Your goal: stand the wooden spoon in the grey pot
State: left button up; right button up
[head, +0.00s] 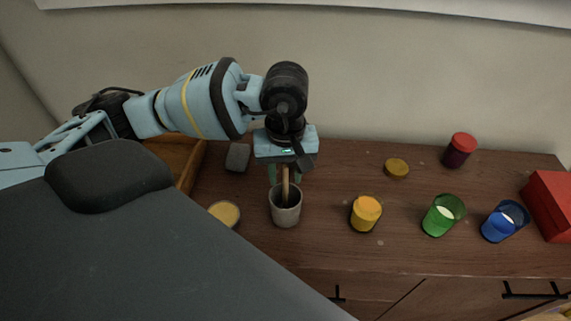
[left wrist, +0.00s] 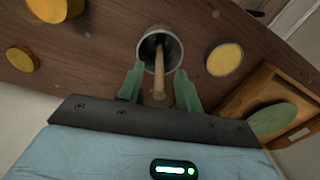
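The grey pot (head: 286,215) stands upright on the dark wooden cabinet top; it also shows in the left wrist view (left wrist: 172,50). The wooden spoon (head: 285,185) stands in the pot with its lower end inside and its handle up; the handle shows in the left wrist view (left wrist: 159,78). My left gripper (head: 285,178) is right above the pot, pointing down. Its green fingers (left wrist: 159,80) are apart on both sides of the handle, with a gap on each side. The spoon's lower end is hidden inside the pot. My right gripper is not in view.
A yellow-topped round thing (head: 224,213) is close left of the pot. A wooden tray (head: 190,165) and grey block (head: 237,157) lie behind left.

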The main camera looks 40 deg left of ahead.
pick_arm(q)
notch_tip(320, 180, up, 6)
jog(key=shift+r, duration=0.95)
dwell(0.6)
jog(key=shift+f, duration=0.1)
